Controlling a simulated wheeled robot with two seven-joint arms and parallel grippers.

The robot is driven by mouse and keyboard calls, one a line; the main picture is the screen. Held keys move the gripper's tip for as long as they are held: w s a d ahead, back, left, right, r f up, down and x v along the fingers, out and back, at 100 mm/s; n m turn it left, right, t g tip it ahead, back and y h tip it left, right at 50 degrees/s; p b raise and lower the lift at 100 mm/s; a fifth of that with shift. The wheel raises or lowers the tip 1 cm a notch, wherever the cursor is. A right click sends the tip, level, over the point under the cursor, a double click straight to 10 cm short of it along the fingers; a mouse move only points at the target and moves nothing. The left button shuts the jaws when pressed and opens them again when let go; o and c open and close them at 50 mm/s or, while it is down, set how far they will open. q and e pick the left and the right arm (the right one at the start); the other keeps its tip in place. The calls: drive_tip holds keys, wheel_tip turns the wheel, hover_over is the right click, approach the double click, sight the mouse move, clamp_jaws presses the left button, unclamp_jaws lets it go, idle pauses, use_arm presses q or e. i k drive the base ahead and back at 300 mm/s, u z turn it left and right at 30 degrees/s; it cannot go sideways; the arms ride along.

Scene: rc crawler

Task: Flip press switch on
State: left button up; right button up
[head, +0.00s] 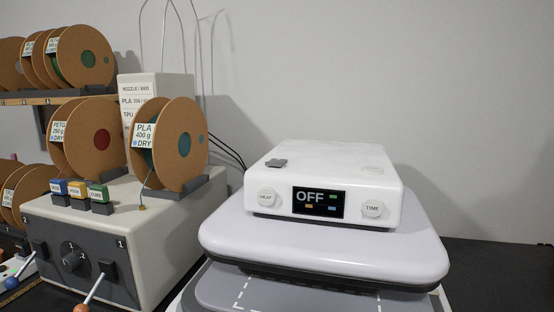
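The heat press (330,241) stands right of centre, with a rounded pale upper plate above a grey lower bed (300,292). A white control box (325,165) sits on top of it. Its front display (318,202) reads OFF, between a HEAT knob (267,198) and a TIME knob (373,208). A small dark grey switch (277,162) is on the box's top at the left; I cannot tell which way it is tilted. Neither of my grippers shows in the head view.
A grey machine (150,245) with a dial and levers stands close on the left, carrying filament spools (182,143) and small colored blocks (98,194). More spools rest on a shelf (60,94) behind. The space above the control box is clear; a plain wall is behind.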

sight(274, 162)
drive_tip(key=u, duration=0.55)
drive_tip(key=k, duration=0.8)
drive_tip(key=u, duration=0.2)
